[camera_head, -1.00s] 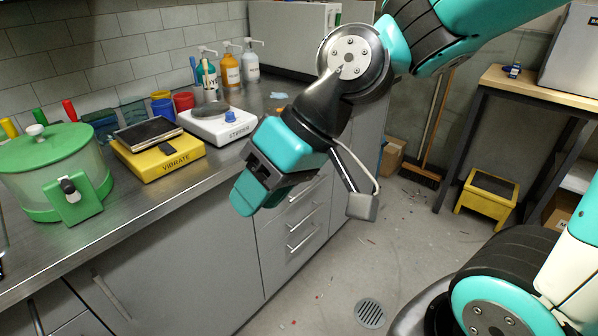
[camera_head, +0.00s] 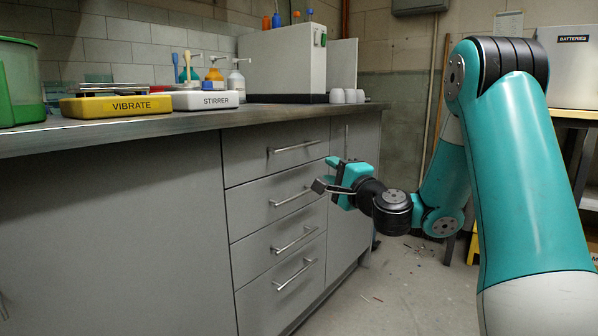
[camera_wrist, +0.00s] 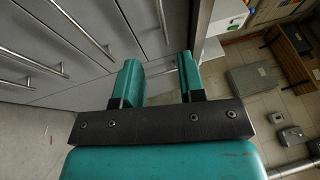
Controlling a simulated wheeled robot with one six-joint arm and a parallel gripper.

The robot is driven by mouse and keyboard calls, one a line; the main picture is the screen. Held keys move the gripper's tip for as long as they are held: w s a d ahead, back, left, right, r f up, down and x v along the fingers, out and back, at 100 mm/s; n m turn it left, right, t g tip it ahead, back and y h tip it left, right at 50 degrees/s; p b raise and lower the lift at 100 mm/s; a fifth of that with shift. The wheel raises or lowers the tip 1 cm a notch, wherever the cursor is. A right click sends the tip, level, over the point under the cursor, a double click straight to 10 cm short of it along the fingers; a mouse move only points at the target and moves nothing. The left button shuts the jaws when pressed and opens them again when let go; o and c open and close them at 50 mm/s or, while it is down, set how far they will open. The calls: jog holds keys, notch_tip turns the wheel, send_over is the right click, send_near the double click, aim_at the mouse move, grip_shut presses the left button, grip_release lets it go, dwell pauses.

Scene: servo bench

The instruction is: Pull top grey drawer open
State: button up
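The top grey drawer (camera_head: 245,158) is the upper one in a stack under the counter. It is closed, with a silver bar handle (camera_head: 295,147). My gripper (camera_head: 334,178) is in front of the cabinet, to the right of and lower than that handle in the head view, apart from it. In the wrist view my gripper (camera_wrist: 160,78) is open, its two teal fingers apart with nothing between them. Bar handles show at the left of the wrist view, the one nearest the counter edge probably the top drawer's (camera_wrist: 82,28).
Lower closed drawers have handles (camera_head: 291,197) below. A narrow door with an upright handle (camera_head: 347,139) is to the right. The countertop (camera_head: 190,119) overhangs the drawers and carries a yellow VIBRATE unit (camera_head: 116,106) and a white STIRRER (camera_head: 204,100).

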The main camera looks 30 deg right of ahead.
jog(key=p, duration=1.3)
send_near(300, 147)
jog(key=w, duration=0.3)
jog(key=w+r, duration=0.1)
jog(key=w, duration=0.5)
jog(key=shift+r, duration=0.35)
jog(key=shift+w+d+p, duration=0.15)
jog(key=shift+w+p, duration=0.2)
jog(key=shift+w, duration=0.35)
jog(key=shift+c, duration=0.5)
grip_shut()
